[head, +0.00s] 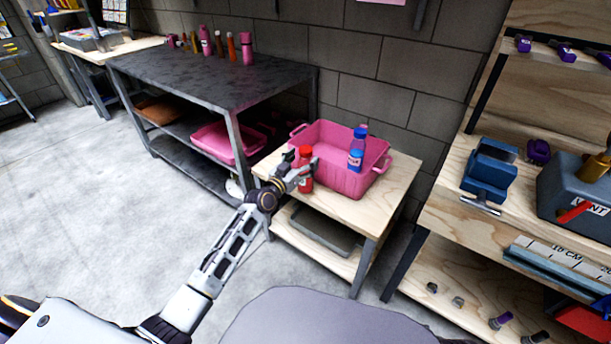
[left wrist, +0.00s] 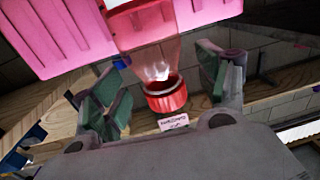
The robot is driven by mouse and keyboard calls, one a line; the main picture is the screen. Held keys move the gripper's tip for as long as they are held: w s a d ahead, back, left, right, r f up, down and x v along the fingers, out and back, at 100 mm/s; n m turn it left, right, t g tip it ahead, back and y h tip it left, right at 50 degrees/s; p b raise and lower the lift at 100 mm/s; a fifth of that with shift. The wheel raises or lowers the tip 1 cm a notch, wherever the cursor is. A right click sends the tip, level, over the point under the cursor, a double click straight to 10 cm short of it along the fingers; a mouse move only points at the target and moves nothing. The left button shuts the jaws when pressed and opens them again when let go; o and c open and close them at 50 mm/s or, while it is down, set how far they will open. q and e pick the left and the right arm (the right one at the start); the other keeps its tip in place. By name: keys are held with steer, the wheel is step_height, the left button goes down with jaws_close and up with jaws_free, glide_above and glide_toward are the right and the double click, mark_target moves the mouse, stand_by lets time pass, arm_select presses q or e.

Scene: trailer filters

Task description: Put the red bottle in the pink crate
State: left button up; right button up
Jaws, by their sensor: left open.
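The red bottle (head: 306,183) stands upright on the wooden table, in front of the pink crate's near left side. My left gripper (head: 298,172) is open at the bottle. In the left wrist view the red bottle (left wrist: 166,98) lies between the two spread fingers of the left gripper (left wrist: 163,88), and I see no clear grip on it. The pink crate (head: 334,181) sits on the same table just behind the bottle. Its wall also shows in the left wrist view (left wrist: 55,38). My right gripper is not in view.
A wooden workbench (head: 460,200) with tools stands right. The floor at left is clear.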

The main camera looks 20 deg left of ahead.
arm_select(q)
steer(key=shift+w+d, duration=0.15)
steer(key=shift+w, duration=0.3)
jaws_close()
stand_by(0.6)
